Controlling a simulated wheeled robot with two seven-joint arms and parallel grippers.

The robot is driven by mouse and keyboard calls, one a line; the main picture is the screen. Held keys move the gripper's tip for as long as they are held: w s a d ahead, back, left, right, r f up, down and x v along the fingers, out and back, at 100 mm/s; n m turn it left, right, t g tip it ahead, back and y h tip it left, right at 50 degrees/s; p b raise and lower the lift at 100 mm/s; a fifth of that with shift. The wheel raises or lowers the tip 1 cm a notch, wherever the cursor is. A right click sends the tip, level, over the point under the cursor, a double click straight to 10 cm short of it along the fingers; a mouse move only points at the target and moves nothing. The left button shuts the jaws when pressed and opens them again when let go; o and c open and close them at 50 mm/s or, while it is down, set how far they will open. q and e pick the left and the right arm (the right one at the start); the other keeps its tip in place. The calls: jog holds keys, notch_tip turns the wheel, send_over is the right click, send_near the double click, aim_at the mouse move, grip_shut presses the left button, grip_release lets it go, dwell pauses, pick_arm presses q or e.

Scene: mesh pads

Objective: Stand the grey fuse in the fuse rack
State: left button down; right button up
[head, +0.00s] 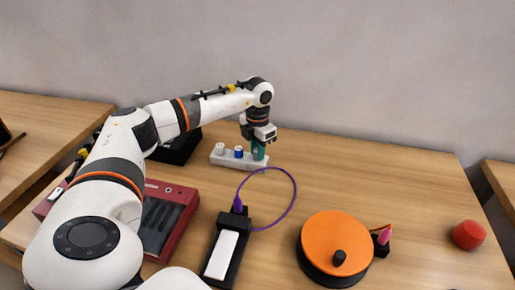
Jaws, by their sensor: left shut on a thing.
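The fuse rack (230,161) is a long pale block at the back middle of the table. A white fuse (220,148) and a blue fuse (239,151) stand in its left and middle places. My left gripper (258,152) points down at the rack's right end, its teal fingers shut on the grey fuse (256,155). The fuse is mostly hidden by the fingers, and I cannot tell whether it is seated in the rack. My right gripper is out of view.
A red case (181,191) lies under my left arm, and a black object (178,151) stands behind it. A black device with a white panel (221,255) and purple cable (295,190) is in front. The back right is clear.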

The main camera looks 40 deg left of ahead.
pick_arm(q)
jog(key=c, duration=1.1)
grip_release()
notch_tip(320, 180, up, 12)
jog(key=shift+f, duration=0.1)
